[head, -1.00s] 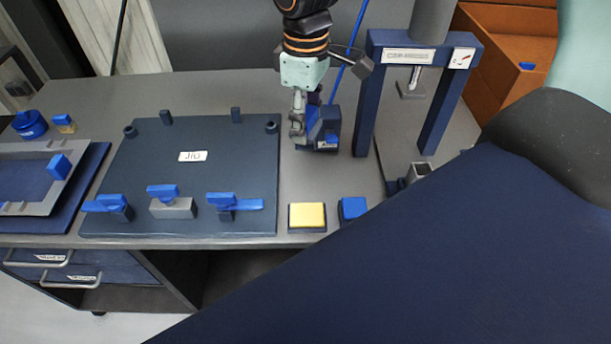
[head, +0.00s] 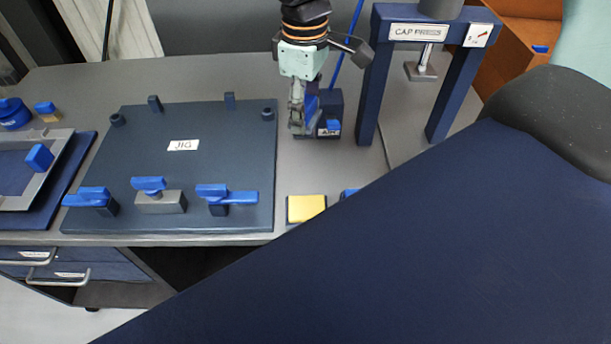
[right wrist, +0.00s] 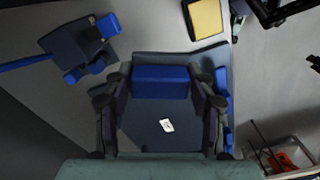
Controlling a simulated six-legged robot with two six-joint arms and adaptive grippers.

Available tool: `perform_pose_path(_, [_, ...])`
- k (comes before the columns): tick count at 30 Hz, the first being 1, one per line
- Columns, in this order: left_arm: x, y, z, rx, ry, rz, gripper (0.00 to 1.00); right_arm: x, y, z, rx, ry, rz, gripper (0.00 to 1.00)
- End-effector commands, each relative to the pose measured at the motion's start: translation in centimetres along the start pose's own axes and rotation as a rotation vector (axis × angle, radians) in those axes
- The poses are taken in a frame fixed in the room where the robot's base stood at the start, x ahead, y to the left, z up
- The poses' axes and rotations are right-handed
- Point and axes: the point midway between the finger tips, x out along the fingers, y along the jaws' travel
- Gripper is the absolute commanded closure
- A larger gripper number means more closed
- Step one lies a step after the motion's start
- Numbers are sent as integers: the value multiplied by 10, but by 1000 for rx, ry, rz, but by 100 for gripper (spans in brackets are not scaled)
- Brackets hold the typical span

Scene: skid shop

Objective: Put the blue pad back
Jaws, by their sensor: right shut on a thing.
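My right gripper (head: 299,122) hangs over the bench between the jig plate and the air unit in the head view. In the right wrist view its fingers (right wrist: 160,92) are shut on both sides of a blue block (right wrist: 160,82), which looks like the blue pad. In the head view this blue piece (head: 312,104) shows only in part beside the fingers. I cannot tell how far it is above the bench. My left gripper is not in view.
The jig plate (head: 180,175) with blue clamps lies left. A yellow pad (head: 306,208) is at the front, beside a mostly hidden blue square (head: 347,193). The air unit (head: 331,112) stands right of the gripper. The cap press (head: 369,95) stands beyond.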

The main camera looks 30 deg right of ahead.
Motion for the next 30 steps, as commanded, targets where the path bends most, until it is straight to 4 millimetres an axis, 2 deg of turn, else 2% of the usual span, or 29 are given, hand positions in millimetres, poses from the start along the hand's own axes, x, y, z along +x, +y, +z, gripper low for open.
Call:
perform_pose_path(1, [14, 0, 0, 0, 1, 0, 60, 14, 0, 0, 0, 0, 0, 79])
perform_pose_path(9, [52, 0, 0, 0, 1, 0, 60, 52, 2, -1, 0, 1, 0, 79])
perform_pose_path(16, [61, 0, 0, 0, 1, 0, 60, 65, 3, -2, 0, 0, -1, 79])
perform_pose_path(24, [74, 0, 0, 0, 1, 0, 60, 112, 2, -2, 0, -2, -2, 79])
perform_pose_path(30, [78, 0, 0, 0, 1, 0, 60, 125, 3, -2, 0, 0, 0, 79])
